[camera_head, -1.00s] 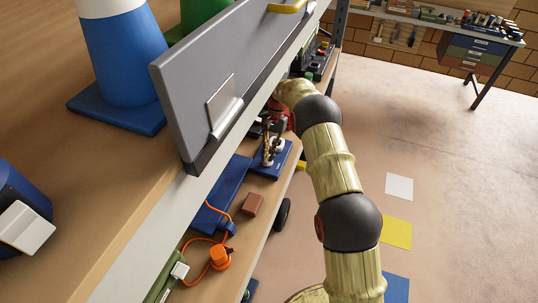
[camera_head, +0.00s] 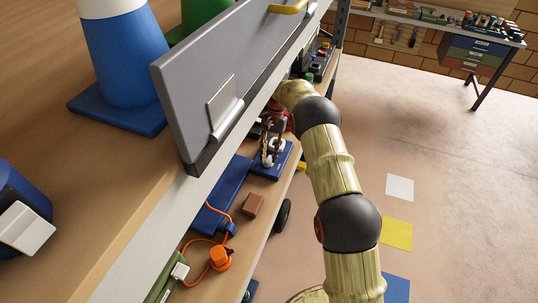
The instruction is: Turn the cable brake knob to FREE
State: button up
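My arm reaches in from the right to the lower shelf, under the grey panel. My gripper (camera_head: 267,158) is small and partly shaded at the arm's end. It points down over a blue base (camera_head: 283,163) on that shelf. Its fingers are at or just above a small pale part on this base; I cannot tell whether they touch it. I cannot make out the cable brake knob or its FREE mark, and the gripper may cover it. The finger gap is too small to read.
A grey panel (camera_head: 215,75) with a yellow handle (camera_head: 287,8) stands above the gripper. A blue cone (camera_head: 125,60) is on the upper top. The shelf holds a blue case (camera_head: 226,187), a brown block (camera_head: 253,205) and an orange plug (camera_head: 220,257). The floor at right is open.

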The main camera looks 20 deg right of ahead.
jog(key=shift+r, duration=0.1)
jog(key=v, duration=1.1)
jog(key=shift+w+r, duration=0.2)
jog(key=shift+r, duration=0.1)
jog(key=shift+d, duration=0.15)
jog(key=shift+s, duration=0.1)
